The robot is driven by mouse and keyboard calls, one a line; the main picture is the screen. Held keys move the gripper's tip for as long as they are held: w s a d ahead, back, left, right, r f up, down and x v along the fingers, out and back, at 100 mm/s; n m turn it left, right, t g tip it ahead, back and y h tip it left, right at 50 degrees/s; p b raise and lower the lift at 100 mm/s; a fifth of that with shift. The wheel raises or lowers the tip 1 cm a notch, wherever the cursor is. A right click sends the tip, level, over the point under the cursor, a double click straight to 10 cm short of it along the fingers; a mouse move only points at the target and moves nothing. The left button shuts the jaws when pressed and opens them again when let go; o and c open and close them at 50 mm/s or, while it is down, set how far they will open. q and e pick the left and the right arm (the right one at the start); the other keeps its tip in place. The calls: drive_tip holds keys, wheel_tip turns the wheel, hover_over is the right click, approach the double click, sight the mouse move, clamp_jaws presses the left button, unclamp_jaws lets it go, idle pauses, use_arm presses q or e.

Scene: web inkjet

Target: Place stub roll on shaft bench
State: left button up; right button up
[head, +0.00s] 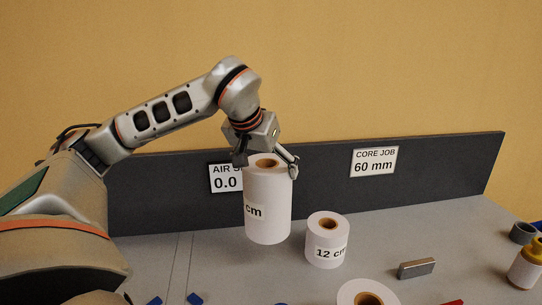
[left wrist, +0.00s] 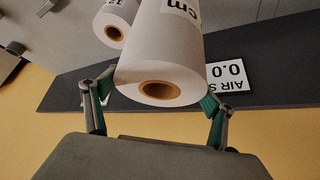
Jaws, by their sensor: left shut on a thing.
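My left gripper (head: 267,166) is shut on a tall white paper roll (head: 268,210) with a brown core, its fingers on either side of the roll's upper end. The roll is upright; its label reads "cm", with the number turned out of sight. I cannot tell whether its base touches the grey bench (head: 210,260). The left wrist view shows the roll (left wrist: 165,50) between the green-padded fingers. A shorter roll (head: 327,245), marked "12 cm", stands just right of it. Which one is the stub roll is unclear. My right gripper is not in view.
A third roll (head: 351,292) is cut off at the bottom edge. A grey metal block (head: 416,268), a dark ring (head: 523,233) and a yellow-topped bottle (head: 526,268) lie to the right. A dark back panel (head: 440,165) carries a "CORE JOB 60 mm" sign (head: 374,161).

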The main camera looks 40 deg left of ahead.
use_arm(q)
wheel_tip(320, 180, down, 13)
drive_tip(key=b, duration=0.3)
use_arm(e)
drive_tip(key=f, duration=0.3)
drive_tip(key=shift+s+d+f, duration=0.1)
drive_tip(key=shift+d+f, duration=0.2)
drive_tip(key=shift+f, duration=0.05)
use_arm(q)
drive_tip(key=shift+w, duration=0.1)
drive_tip(key=shift+f, duration=0.15)
drive_tip(key=o, duration=1.9)
drive_tip(key=shift+f, duration=0.15)
drive_tip(key=shift+o, duration=0.9)
